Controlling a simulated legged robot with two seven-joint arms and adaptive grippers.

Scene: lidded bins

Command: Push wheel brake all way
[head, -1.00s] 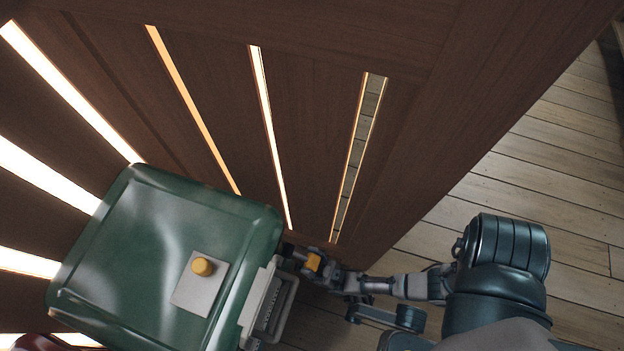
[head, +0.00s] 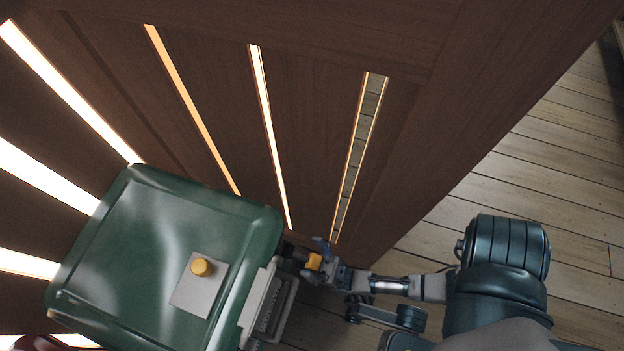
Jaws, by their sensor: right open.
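A green lidded bin (head: 130,255) with a yellow knob (head: 202,267) on a grey plate stands at the lower left. A grey latch or handle part (head: 268,312) is on its right side. A small yellow-orange part (head: 314,261), possibly the wheel brake, shows just right of the bin's edge. My right gripper (head: 318,262) is open around or beside this yellow part; whether it touches cannot be told. The wheel itself is hidden. A dark red piece at the bottom left edge (head: 60,342) may be part of my left arm; my left gripper does not show.
A dark brown wooden slatted panel (head: 310,30) stands behind the bin, with bright gaps between slats. Light plank floor (head: 530,165) is clear on the right. The bin's right side and the panel leave a narrow space around my right gripper.

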